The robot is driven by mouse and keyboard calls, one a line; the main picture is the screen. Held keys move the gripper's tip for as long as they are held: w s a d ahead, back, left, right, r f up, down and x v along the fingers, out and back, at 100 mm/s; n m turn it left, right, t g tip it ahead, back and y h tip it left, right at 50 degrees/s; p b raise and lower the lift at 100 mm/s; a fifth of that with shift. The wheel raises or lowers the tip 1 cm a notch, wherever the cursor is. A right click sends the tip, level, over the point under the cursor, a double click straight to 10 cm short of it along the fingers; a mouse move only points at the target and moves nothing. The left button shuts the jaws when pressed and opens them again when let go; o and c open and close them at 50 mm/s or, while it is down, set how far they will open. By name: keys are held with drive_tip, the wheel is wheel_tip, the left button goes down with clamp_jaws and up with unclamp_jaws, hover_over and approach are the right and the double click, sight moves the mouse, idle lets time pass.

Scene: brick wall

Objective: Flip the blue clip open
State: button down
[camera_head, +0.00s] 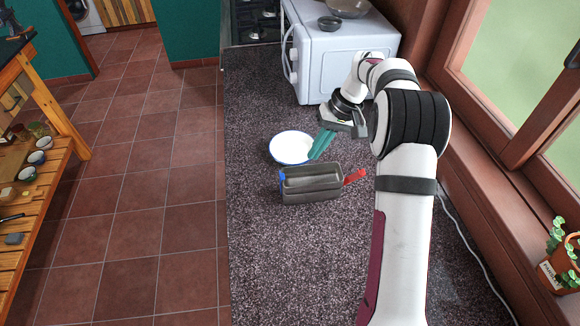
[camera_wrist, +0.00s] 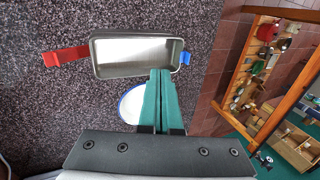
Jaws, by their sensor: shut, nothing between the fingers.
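A grey open-topped rectangular box (camera_head: 312,187) stands on the dark speckled counter; it also shows in the wrist view (camera_wrist: 138,72). The blue clip (camera_head: 282,177) is at the box's left end, close against the wall. In the wrist view the blue clip (camera_wrist: 186,58) is at the right end. A red clip (camera_head: 355,176) sticks outward from the opposite end; it also shows in the wrist view (camera_wrist: 66,56). My gripper (camera_head: 316,154), with teal fingers, is shut and empty above the counter behind the box. In the wrist view its fingertips (camera_wrist: 160,73) overlap the box's near edge, left of the blue clip.
A white plate with a blue rim (camera_head: 288,147) lies behind the box, partly hidden by my fingers. A white microwave (camera_head: 330,55) with bowls on top stands at the back. The window wall (camera_head: 480,130) bounds the right. The counter's front left is clear.

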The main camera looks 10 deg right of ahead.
approach(289, 184)
drive_tip(key=shift+d+f, duration=0.15)
drive_tip(key=shift+f, duration=0.4)
drive_tip(key=shift+d+f, duration=0.15)
drive_tip(key=shift+f, duration=0.45)
drive_tip(key=a, duration=0.3)
drive_tip(key=shift+a+f, duration=0.2)
drive_tip(key=shift+a, duration=0.35)
drive_tip(key=shift+a, duration=0.1)
